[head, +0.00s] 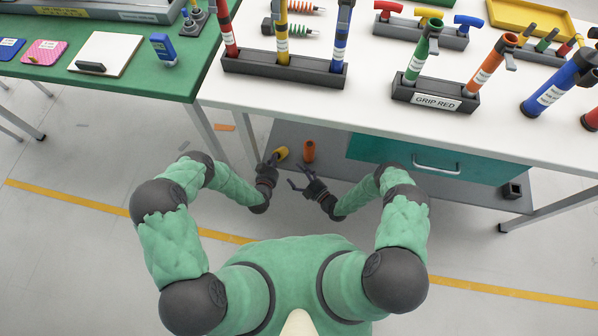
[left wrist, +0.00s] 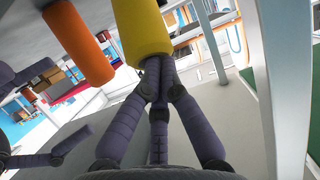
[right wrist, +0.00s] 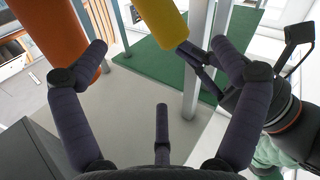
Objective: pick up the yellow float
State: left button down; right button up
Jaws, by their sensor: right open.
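The yellow float (head: 282,153) shows below the table's front edge in the head view, tilted. My left gripper (head: 272,160) is at its near end. In the left wrist view the float (left wrist: 142,30) enters from the top, and my left fingers (left wrist: 158,68) are drawn together against its lower end; whatever lies between them is hidden. The right wrist view shows the float (right wrist: 163,22) at the top, beyond my right gripper (right wrist: 160,50). My right gripper is open and empty, with its fingers spread.
An orange float (head: 309,151) stands right of the yellow one, close to my right gripper's left finger in the right wrist view. A teal drawer (head: 400,158) and table legs are close by.

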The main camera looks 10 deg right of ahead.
aim_at(280, 154)
pick_arm(q)
jog(key=shift+s+f, duration=0.25)
jog(key=shift+f, duration=0.2)
jog(key=shift+w, duration=0.1)
pick_arm(e)
jog(key=x, duration=1.2)
jog(key=shift+f, duration=0.1)
jog(key=c, duration=1.1)
pick_arm(q)
jog(key=shift+d, duration=0.1)
pick_arm(e)
jog(key=shift+s+a, duration=0.1)
pick_arm(q)
jog(key=shift+r, duration=0.15)
pick_arm(e)
jog(key=shift+c, duration=0.2)
